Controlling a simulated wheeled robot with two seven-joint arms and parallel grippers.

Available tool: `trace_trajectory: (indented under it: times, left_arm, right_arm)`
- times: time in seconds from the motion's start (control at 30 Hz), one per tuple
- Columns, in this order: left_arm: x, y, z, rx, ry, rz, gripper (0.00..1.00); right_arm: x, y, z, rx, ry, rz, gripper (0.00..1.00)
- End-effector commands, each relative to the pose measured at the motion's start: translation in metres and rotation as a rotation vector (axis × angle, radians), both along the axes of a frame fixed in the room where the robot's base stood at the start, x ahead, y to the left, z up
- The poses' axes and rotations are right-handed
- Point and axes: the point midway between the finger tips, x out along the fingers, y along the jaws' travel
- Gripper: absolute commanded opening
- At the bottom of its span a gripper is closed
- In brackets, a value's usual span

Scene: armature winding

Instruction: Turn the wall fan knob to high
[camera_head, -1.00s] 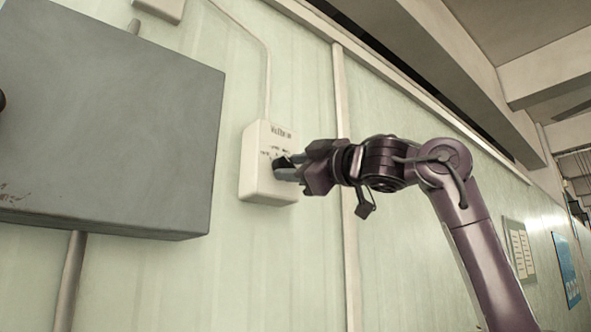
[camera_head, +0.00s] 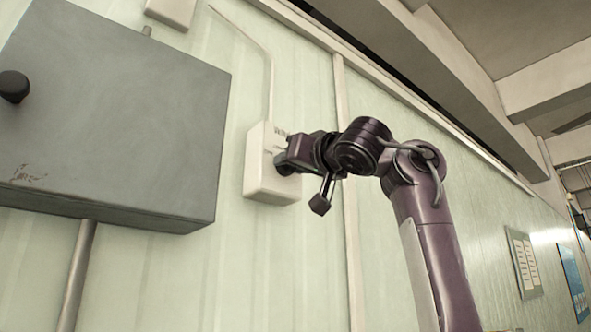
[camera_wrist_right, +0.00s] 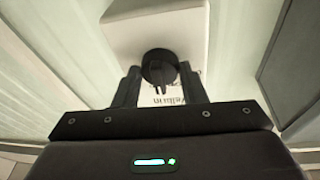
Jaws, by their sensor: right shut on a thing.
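The white wall fan control box (camera_head: 270,186) is fixed to the pale green wall, with printed lettering on its front. My right gripper (camera_head: 281,160) is at the front of the box and covers its knob in the head view. In the right wrist view the round black knob (camera_wrist_right: 159,68) lies between the two dark fingers of my right gripper (camera_wrist_right: 158,78). The gripper is shut on the knob. The lettering on the box shows upside down in that view. My left gripper is not in view.
A grey metal cabinet (camera_head: 120,115) with a black handle (camera_head: 14,86) stands out from the wall left of the box. A conduit (camera_head: 271,85) runs up from the box. A vertical wall strip (camera_head: 347,220) and posted sheets (camera_head: 525,262) are to the right.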

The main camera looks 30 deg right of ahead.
Motion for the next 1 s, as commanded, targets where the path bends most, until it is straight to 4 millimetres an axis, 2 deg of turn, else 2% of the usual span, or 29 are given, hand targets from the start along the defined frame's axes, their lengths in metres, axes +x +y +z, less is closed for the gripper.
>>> trace_trajectory:
  times: [0.43,1.0]
  left_arm:
    - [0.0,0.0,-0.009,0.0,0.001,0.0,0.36]
    - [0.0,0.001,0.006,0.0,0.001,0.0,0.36]
  right_arm:
    - [0.0,0.005,0.003,0.423,0.034,0.004,0.15]
    - [0.0,0.005,0.008,0.882,0.069,0.001,0.15]
